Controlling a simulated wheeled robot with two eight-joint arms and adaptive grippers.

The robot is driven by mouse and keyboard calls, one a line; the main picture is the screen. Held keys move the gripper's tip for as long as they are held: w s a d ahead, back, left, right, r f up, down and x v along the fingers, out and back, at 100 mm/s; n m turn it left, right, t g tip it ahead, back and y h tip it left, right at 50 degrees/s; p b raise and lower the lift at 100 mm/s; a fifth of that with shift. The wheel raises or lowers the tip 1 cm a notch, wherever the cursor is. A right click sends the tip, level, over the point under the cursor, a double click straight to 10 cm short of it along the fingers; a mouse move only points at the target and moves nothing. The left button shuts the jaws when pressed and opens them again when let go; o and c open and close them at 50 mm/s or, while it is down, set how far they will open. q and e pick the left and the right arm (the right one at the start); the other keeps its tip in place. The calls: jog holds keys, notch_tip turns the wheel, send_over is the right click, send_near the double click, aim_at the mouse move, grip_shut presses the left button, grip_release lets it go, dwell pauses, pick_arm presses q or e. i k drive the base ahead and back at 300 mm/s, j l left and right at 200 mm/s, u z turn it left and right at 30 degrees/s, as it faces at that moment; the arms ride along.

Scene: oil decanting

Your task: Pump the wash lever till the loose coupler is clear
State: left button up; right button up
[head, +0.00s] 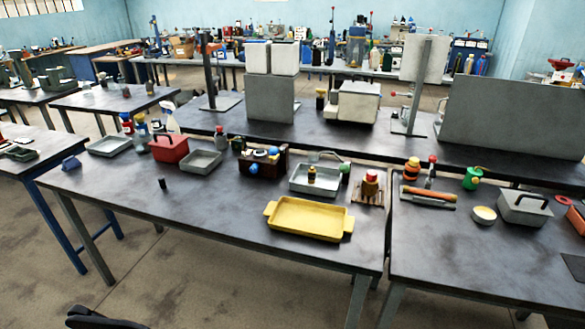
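A grey tray (298,187) stands near the back right of the near table, with a small dark amber piece (311,174) in it. I cannot tell if that piece is the loose coupler. A thin lever or pipe at the tray's back ends in a green knob (345,168); it may be the wash lever. A black curved part (100,319), cut by the bottom left edge, may be my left gripper; its fingers cannot be made out. My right gripper is not in view. Nothing is seen touching the tray or lever.
An empty yellow tray (306,231) lies in front of the grey tray. A red-capped block on a wooden base (370,188) stands at right. A brown box with knobs (262,160), a red toolbox (170,148) and grey trays stand left. The table's front left is mostly clear.

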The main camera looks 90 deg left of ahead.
aim_at(345, 168)
jog(key=u, duration=2.65)
jog(key=i+j+z, duration=0.25)
jog(key=i+j, duration=0.25)
jog(key=j, duration=0.2)
jog(key=i+j+z, duration=0.15)
jog(key=j, duration=0.25)
jog(key=i+j+z, duration=0.1)
jog(key=i+j, duration=0.15)
jog(key=j, duration=0.15)
jog(key=i+j+z, duration=0.15)
jog(key=j, duration=0.25)
jog(key=i, duration=0.05)
